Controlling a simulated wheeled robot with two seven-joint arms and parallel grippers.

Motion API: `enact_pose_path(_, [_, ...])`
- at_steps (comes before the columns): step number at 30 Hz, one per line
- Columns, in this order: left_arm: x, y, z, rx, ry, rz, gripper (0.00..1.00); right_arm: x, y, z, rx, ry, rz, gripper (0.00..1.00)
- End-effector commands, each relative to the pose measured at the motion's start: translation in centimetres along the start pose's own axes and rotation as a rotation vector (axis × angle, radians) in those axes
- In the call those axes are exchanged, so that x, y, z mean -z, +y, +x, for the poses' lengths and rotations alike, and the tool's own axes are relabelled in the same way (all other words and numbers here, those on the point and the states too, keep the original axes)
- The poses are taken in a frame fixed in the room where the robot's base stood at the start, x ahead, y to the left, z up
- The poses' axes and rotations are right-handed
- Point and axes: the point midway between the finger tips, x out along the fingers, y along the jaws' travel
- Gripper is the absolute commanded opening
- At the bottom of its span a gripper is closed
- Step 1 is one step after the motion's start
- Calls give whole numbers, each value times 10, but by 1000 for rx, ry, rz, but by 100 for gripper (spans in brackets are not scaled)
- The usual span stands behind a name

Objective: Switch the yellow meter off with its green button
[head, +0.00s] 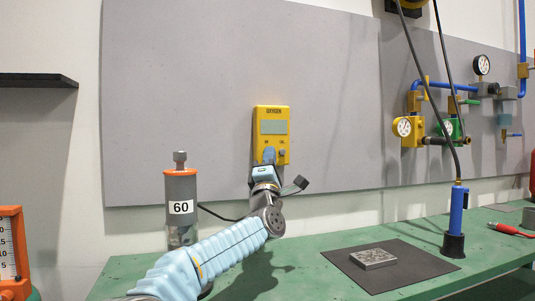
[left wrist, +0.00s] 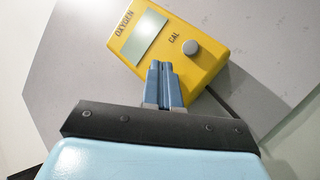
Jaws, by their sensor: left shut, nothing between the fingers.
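The yellow meter (head: 285,115), marked OXYGEN, hangs on the grey wall panel, with a grey blank-looking display. In the left wrist view the meter (left wrist: 206,68) shows a grey round knob (left wrist: 190,47) beside the letters CAL. My left gripper (head: 269,152) is shut and empty, its fingertips over the lower left of the meter's face. In the left wrist view the left gripper's blue fingers (left wrist: 160,66) lie side by side against or just in front of the meter; I cannot tell whether they touch. No green button shows; the fingers cover that part of the face. My right gripper is not in view.
A grey cylinder marked 60 (head: 181,189) stands on the green bench (head: 310,238) at the left. A metal block (head: 373,258) lies on a dark mat (head: 413,262). A blue tool (head: 456,212) stands upright at the right. Gauges and pipes (head: 403,127) are on the right wall panel.

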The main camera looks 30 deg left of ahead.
Motion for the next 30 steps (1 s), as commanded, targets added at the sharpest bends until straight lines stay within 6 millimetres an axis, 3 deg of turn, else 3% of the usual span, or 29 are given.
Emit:
enact_pose_path(7, [-4, 2, -8, 0, 0, -1, 0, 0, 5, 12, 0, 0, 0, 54])
enact_pose_path(17, [-6, 5, -9, 0, 0, 0, 0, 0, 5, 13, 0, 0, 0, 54])
enact_pose_path(30, [-29, 27, -43, -1, -2, -3, 0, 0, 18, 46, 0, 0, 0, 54])
